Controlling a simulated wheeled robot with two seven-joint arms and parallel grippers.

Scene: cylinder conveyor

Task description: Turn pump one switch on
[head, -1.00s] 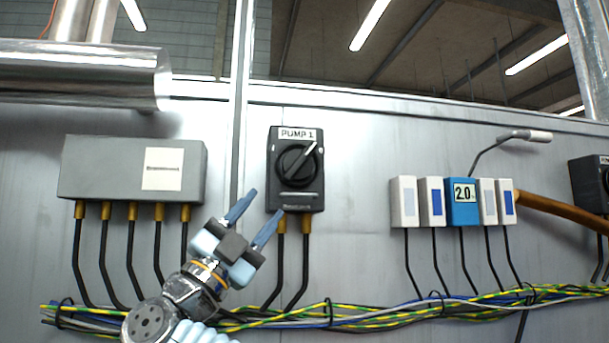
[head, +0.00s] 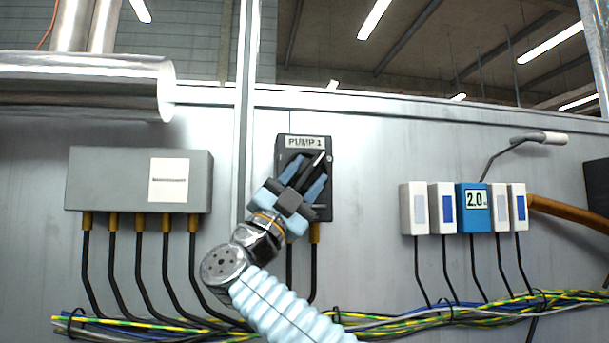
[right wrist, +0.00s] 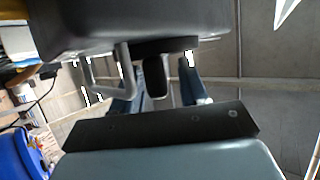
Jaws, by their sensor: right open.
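The black PUMP 1 switch box (head: 324,209) is fixed to the grey metal wall, with its label at the top. Its round rotary knob (head: 314,163) is partly hidden by my gripper; the white pointer mark points to the upper right. My right gripper (head: 308,171) is open in front of the box, its two blue fingers tilted up to the right, one on each side of the knob's bar. In the right wrist view the dark knob grip (right wrist: 154,78) shows between the two fingers (right wrist: 157,88). Whether they touch it, I cannot tell. My left gripper is not in view.
A grey junction box (head: 110,180) is on the left. White modules and a blue one (head: 473,222) reading 2.0 are on the right. Bundled cables (head: 420,318) run below. A metal pipe (head: 80,85) is at upper left. Bare wall lies right of the switch.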

